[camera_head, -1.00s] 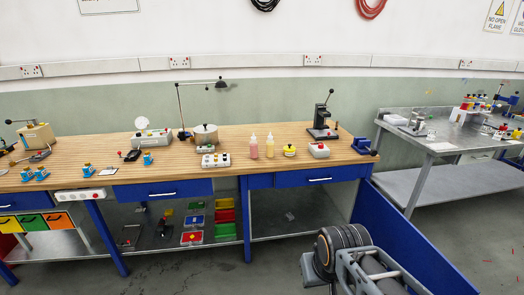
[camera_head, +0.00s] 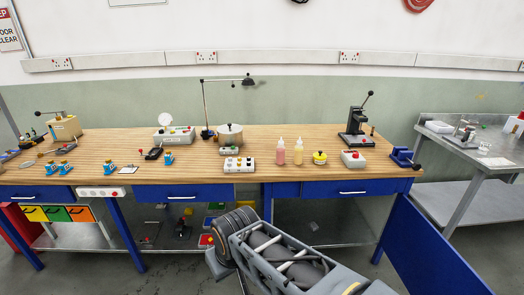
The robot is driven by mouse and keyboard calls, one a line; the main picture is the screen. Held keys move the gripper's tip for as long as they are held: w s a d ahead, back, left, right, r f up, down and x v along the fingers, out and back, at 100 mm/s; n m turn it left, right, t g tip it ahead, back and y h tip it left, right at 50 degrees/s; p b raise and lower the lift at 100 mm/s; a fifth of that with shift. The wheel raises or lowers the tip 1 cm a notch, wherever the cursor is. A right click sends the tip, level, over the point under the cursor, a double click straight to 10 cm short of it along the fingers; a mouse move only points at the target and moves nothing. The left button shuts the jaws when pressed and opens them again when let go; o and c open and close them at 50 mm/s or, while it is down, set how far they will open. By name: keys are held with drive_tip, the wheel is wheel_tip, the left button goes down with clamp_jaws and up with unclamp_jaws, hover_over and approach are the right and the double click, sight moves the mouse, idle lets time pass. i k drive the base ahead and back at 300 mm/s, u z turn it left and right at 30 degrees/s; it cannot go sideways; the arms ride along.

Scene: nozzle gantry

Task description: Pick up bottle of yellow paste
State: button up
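The bottle of yellow paste (camera_head: 300,152) stands upright on the wooden bench top, right of the middle of the head view. It is a small pale-yellow bottle with a pointed white nozzle. A similar pink bottle (camera_head: 280,152) stands close on its left. My arm shows in the lower middle, in front of the bench and well short of the bottles. My gripper's fingers do not show, so I cannot see whether they are open or shut.
A yellow round pot (camera_head: 320,157) stands just right of the yellow bottle. A white box with a red button (camera_head: 353,159) and a black press (camera_head: 356,127) are farther right. A white control box (camera_head: 239,164) is on the left. Bare wood (camera_head: 300,174) lies in front of the bottles.

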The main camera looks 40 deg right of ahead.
sight(299, 148)
drive_tip(key=u, duration=0.15)
drive_tip(key=i, duration=0.95)
drive_tip(key=z, duration=0.8)
drive_tip(key=i, duration=0.8)
drive_tip(key=z, duration=0.8)
